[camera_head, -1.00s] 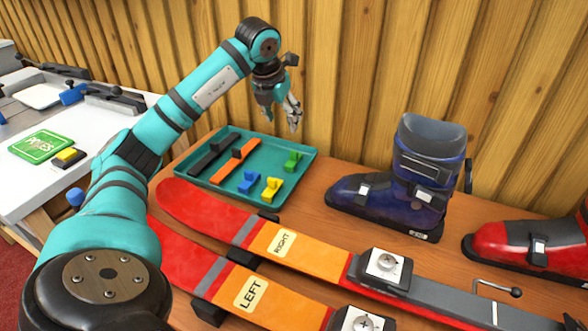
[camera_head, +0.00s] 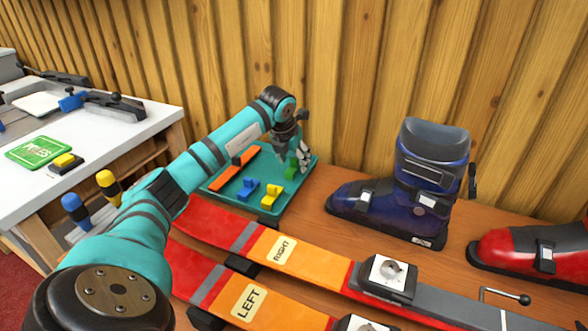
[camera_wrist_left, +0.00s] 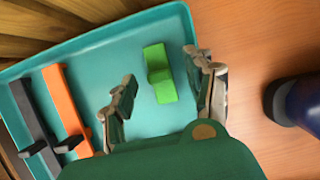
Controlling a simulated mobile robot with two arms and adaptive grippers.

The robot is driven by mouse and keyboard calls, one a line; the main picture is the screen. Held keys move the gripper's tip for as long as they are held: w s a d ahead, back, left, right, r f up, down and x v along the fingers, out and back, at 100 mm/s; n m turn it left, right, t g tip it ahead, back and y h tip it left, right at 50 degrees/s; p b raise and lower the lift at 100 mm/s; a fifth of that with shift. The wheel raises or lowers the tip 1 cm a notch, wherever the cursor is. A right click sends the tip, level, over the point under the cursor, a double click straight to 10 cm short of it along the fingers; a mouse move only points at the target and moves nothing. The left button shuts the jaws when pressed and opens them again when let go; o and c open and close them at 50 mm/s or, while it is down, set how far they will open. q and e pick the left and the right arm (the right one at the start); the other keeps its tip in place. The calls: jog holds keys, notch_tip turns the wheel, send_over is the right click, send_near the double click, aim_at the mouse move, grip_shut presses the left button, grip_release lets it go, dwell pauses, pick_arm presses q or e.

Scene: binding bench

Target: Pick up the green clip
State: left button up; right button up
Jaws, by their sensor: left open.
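The green clip (camera_wrist_left: 158,73) lies in the teal tray (camera_wrist_left: 100,52). In the head view the green clip (camera_head: 290,172) is partly hidden behind my left gripper (camera_head: 293,156). In the left wrist view my left gripper (camera_wrist_left: 160,88) is open, with one finger on each side of the clip and a gap to both. It holds nothing, and its fingertips look close above the tray floor. I cannot tell its exact height. My right gripper is not in view.
The tray also holds a blue clip (camera_head: 248,189), a yellow clip (camera_head: 271,195), an orange bar (camera_wrist_left: 65,103) and a dark bar (camera_wrist_left: 36,118). A dark blue boot (camera_head: 400,205) stands right of the tray. Red and orange skis (camera_head: 322,258) lie in front. A wooden wall rises behind.

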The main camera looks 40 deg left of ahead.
pick_arm(q)
jog(key=shift+x, duration=0.85)
jog(key=shift+c, duration=0.4)
grip_shut()
jog(key=shift+r, duration=0.1)
